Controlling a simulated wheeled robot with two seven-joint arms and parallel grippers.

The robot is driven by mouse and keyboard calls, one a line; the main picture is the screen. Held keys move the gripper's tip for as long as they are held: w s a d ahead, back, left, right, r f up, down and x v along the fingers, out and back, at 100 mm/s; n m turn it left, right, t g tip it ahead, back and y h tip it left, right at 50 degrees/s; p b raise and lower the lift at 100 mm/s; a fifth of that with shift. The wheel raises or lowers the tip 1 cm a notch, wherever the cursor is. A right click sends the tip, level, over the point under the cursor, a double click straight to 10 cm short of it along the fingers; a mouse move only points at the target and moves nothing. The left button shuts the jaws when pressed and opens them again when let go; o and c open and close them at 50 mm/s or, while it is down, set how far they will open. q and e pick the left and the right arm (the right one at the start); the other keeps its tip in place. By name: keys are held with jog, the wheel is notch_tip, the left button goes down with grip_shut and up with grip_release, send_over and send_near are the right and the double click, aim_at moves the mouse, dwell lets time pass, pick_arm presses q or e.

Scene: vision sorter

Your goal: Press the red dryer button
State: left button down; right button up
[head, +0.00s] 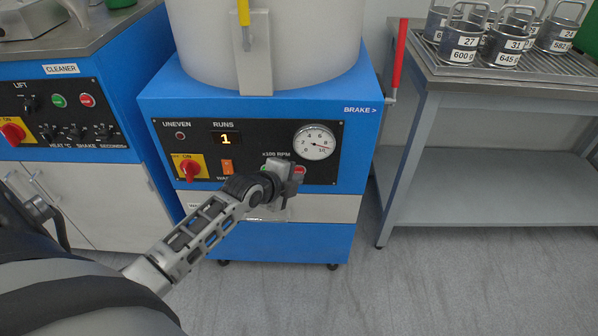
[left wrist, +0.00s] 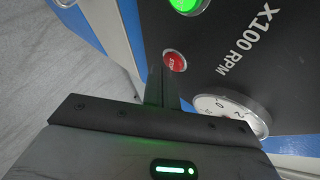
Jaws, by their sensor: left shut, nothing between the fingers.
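The dryer (head: 270,228) is a blue cabinet under a pale drum, with a black control panel on its front. Its red button (head: 300,169) is low on the panel, partly covered by my left gripper (head: 291,180). In the left wrist view the red button (left wrist: 175,60) is marked STOP, and my shut, empty left fingers (left wrist: 163,88) end right beside it. I cannot tell whether they touch it. A lit green button (left wrist: 187,4) is at the top edge there. My right gripper is not in view.
The dial (head: 315,142) has its needle near 10, and the runs display (head: 227,139) reads 1. A red switch (head: 188,168) and orange rocker (head: 227,167) are on the panel. The red brake lever (head: 399,58) is upright. Labelled baskets (head: 462,46) stand on the right table.

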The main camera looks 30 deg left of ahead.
pick_arm(q)
jog(key=shift+w+a, duration=0.2)
jog(key=shift+w, duration=0.15)
dwell(0.5)
jog(key=shift+s, duration=0.1)
jog(key=shift+s+d+p, duration=0.45)
jog(key=shift+s+p, duration=0.2)
jog(key=s+d+p, duration=0.1)
jog(key=s+p, duration=0.1)
jog(key=s+d+p, duration=0.1)
jog(key=s, duration=0.1)
jog(key=shift+s+d+p, duration=0.1)
jog(key=shift+d+p, duration=0.2)
jog(key=shift+p, duration=0.05)
dwell(0.8)
